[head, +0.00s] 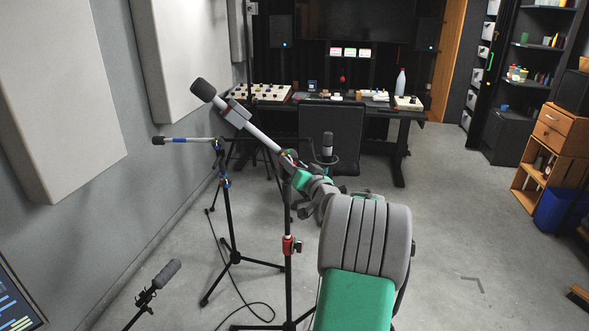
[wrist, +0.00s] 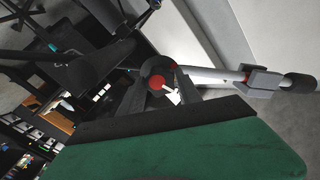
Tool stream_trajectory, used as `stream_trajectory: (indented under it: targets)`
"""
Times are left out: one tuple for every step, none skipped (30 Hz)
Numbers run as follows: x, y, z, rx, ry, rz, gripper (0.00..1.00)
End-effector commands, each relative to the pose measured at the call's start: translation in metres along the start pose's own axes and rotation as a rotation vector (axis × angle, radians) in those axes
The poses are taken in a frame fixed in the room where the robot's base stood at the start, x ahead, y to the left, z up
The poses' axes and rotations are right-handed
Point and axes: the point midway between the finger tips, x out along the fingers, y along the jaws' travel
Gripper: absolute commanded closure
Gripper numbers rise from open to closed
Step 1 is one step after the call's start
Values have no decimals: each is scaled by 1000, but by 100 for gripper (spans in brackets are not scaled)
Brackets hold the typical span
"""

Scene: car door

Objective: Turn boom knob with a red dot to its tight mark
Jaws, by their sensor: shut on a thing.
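The boom knob with a red dot (wrist: 157,82) shows in the middle of the wrist view, at the joint of a microphone stand. My gripper (wrist: 160,91) is shut on it, with a dark finger on each side. A white patch shows beside the dot; I cannot tell whether it is a mark. In the head view, my gripper (head: 294,164) is at the top of the stand (head: 288,210) and hides most of the knob. The pale boom (head: 262,137) slopes up left to a dark microphone (head: 203,90). I cannot read the tight mark.
A second stand (head: 228,215) with a blue-banded boom (head: 188,140) is at the left. A small microphone (head: 166,273) stands at the lower left. A chair (head: 335,125) and a desk (head: 375,108) are behind. A cable (head: 240,292) lies on the floor. Floor at the right is mostly clear.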

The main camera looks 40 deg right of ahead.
Motion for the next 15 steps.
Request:
stream_trajectory:
  targets:
    - [0, 0, 1, 35, 0, 0, 100]
    - [0, 0, 1, 59, 0, 0, 100]
    - [0, 0, 1, 89, -1, 0, 100]
    - [0, 0, 1, 111, -1, 0, 100]
    - [0, 0, 1, 133, -1, 0, 100]
    - [0, 0, 1, 159, -1, 0, 100]
    - [0, 0, 1, 177, -1, 0, 100]
    - [0, 0, 1, 196, -1, 0, 100]
    - [0, 0, 1, 217, -1, 0, 100]
    - [0, 0, 1, 232, -1, 0, 100]
    - [0, 0, 1, 246, -2, 0, 100]
    - [0, 0, 1, 263, -2, 0, 100]
    - [0, 0, 1, 274, -2, 0, 100]
    - [0, 0, 1, 284, -2, 0, 100]
    - [0, 0, 1, 295, -2, 0, 100]
